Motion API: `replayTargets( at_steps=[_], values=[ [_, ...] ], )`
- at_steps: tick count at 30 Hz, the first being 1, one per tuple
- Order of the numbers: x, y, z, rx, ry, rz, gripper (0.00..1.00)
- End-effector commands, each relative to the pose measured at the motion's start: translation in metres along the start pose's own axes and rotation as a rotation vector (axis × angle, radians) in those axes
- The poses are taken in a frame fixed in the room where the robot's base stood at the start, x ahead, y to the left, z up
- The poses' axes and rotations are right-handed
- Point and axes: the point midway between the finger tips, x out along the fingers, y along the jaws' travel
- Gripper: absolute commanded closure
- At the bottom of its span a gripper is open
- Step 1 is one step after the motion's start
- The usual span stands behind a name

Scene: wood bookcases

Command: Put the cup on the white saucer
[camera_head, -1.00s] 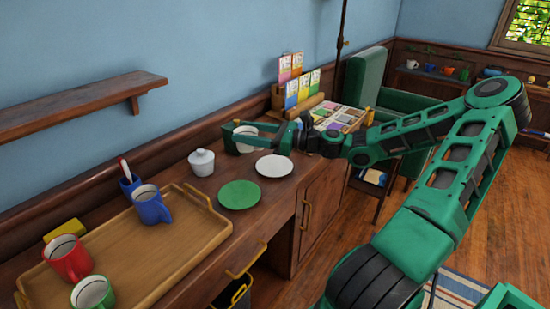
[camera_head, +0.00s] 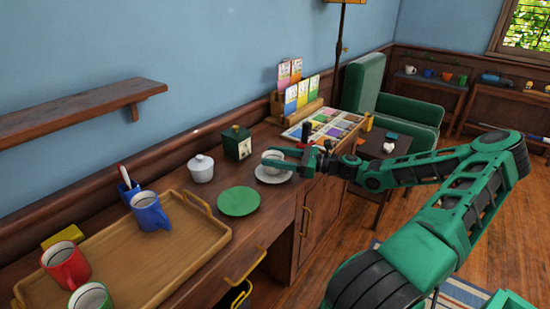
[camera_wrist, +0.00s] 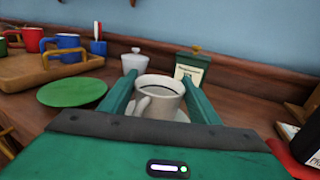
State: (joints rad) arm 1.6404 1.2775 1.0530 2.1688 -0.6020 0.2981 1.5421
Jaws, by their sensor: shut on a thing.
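The white cup (camera_head: 273,160) stands upright at the white saucer (camera_head: 270,179) on the wooden sideboard. The saucer's rim shows around the cup's base. I cannot tell whether the cup touches it. In the wrist view the cup (camera_wrist: 160,97), with dark liquid inside and its handle toward the camera, sits between the two green fingers of my gripper (camera_wrist: 160,90). My gripper (camera_head: 275,164) is shut on the cup, reaching in from the right. The saucer (camera_wrist: 183,115) is mostly hidden behind the cup and fingers in the wrist view.
A green plate (camera_head: 239,198) lies left of the saucer. A white lidded pot (camera_head: 201,168) and a green box (camera_head: 236,142) stand behind. A wooden tray (camera_head: 150,258) with red, green and blue mugs is at left. A card rack (camera_head: 297,105) stands further right.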

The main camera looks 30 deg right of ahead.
Motion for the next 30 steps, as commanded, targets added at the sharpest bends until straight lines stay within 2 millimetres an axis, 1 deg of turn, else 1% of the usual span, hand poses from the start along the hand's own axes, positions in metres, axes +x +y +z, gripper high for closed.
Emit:
replayTargets(
  at_steps=[10, 11, 12, 13, 23, 26, 30],
  values=[
    [0.0, 0.0, -0.004, -0.001, -0.001, 0.001, 0.7],
    [0.0, 0.0, -0.004, -0.001, 0.0, 0.001, 0.39],
    [0.0, 0.0, -0.004, -0.001, 0.0, 0.001, 0.3],
    [0.0, 0.0, -0.004, -0.001, 0.0, 0.001, 0.25],
    [0.0, 0.0, -0.002, -0.002, 0.0, 0.001, 0.25],
    [-0.007, -0.001, -0.002, -0.001, 0.001, -0.002, 0.25],
    [-0.029, -0.001, -0.002, -0.002, 0.001, -0.003, 0.25]
  ],
)
